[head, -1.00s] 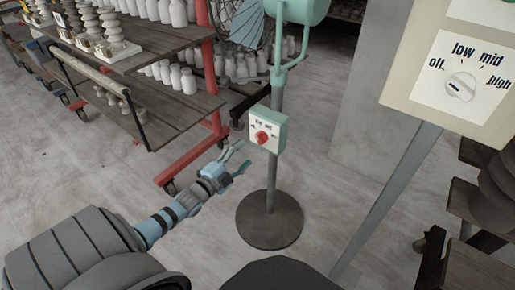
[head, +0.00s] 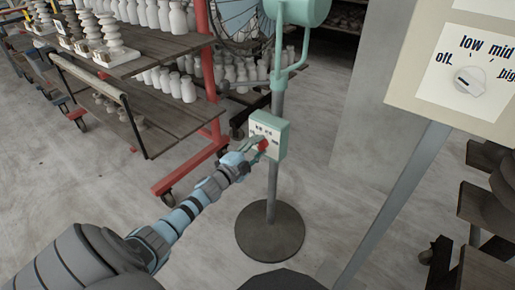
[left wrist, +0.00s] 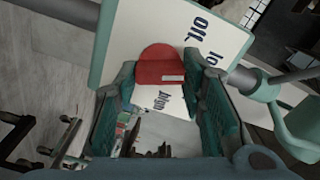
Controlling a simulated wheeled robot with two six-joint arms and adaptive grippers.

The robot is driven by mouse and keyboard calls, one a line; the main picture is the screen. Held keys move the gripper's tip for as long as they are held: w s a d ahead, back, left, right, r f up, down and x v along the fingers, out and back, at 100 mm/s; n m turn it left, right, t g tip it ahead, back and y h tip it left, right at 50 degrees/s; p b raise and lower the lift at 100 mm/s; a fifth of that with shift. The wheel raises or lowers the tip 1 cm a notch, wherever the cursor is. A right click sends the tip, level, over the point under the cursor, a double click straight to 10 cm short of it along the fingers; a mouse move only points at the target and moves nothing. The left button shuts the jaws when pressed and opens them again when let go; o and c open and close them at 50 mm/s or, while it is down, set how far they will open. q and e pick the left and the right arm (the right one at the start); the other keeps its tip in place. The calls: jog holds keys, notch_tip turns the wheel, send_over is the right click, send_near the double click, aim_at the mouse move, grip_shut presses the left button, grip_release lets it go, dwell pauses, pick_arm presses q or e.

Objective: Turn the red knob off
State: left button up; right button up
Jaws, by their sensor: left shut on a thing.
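The red knob (head: 263,145) sits on the front of a small green control box (head: 283,139) with a white face, mounted on a green stand. In the left wrist view the red knob (left wrist: 160,63) shows large, with a short white mark at its lower right and printed labels including "off" around it. My left gripper (head: 257,146) is at the knob, its fingers shut on it from both sides. In the left wrist view the gripper (left wrist: 160,74) has one finger on each side of the knob. I cannot tell for sure which label the mark points to. My right gripper is not in view.
A larger panel with a white dial (head: 470,80) stands at the right on a slanted post. A cart with wooden shelves (head: 165,110) and pale bottles is at the left. The stand's round base (head: 268,235) is on the floor. Dark stacked pieces are at the lower right.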

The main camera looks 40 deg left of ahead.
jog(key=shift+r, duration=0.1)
pick_arm(q)
jog(key=shift+r+n+p, duration=0.1)
jog(key=shift+n+p, duration=0.8)
jog(key=shift+n, duration=0.5)
jog(key=shift+n+p, duration=0.4)
jog(key=shift+n, duration=0.5)
jog(key=shift+n+p, duration=0.3)
jog(key=shift+n, duration=1.1)
jog(key=shift+n+p, duration=0.4)
jog(key=shift+n, duration=0.4)
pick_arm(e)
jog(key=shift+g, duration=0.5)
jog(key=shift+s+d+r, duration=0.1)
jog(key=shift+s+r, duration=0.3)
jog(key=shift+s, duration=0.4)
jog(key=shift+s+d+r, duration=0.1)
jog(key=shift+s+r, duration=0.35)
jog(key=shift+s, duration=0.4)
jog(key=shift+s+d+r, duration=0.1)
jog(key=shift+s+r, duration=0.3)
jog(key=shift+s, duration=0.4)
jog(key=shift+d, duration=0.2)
pick_arm(q)
jog(key=o, duration=1.1)
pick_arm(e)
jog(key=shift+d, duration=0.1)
pick_arm(q)
jog(key=shift+o, duration=0.2)
